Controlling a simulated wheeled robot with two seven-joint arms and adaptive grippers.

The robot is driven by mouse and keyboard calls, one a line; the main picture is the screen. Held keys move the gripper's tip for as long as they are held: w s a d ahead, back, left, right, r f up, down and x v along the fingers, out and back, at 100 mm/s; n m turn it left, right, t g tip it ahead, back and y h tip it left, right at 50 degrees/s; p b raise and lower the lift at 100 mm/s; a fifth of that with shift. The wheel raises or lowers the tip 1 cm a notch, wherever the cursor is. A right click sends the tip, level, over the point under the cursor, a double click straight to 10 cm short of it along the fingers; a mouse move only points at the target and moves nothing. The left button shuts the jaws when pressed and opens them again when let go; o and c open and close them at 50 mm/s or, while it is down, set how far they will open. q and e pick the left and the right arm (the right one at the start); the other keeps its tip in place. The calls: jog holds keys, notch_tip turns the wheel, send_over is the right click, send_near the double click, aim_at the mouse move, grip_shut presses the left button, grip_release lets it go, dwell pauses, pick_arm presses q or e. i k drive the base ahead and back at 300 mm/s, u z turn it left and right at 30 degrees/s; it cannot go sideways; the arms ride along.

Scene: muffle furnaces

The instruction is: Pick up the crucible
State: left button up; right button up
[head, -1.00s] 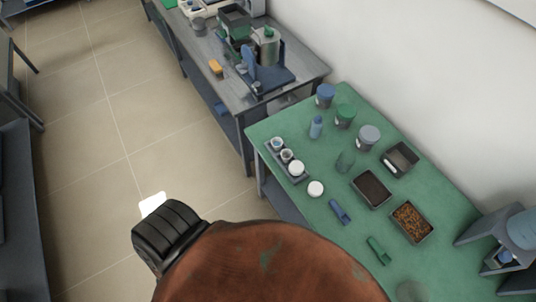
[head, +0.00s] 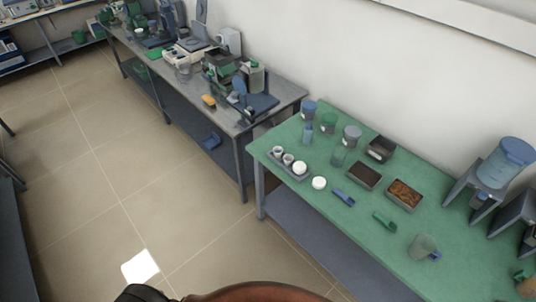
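Small round white vessels that look like crucibles stand on the green table. Several sit in a row in a grey holder (head: 274,160) near the table's left end; the nearest white one (head: 300,168) looks covered or filled. A separate round white piece (head: 319,183) lies just right of the holder; I cannot tell whether it is a crucible or a lid. Neither my left nor my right gripper is in view.
The green table (head: 330,222) also holds jars, a blue bottle (head: 307,133), dark trays (head: 364,175), a blue scoop (head: 343,197), a green scoop (head: 385,221) and a beaker (head: 422,247). A grey bench (head: 180,88) with equipment adjoins behind. Tiled floor (head: 90,190) is clear at left.

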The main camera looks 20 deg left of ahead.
aim_at(277, 151)
jog(key=u, duration=0.7)
jog(key=i, duration=1.1)
jog(key=u, duration=0.05)
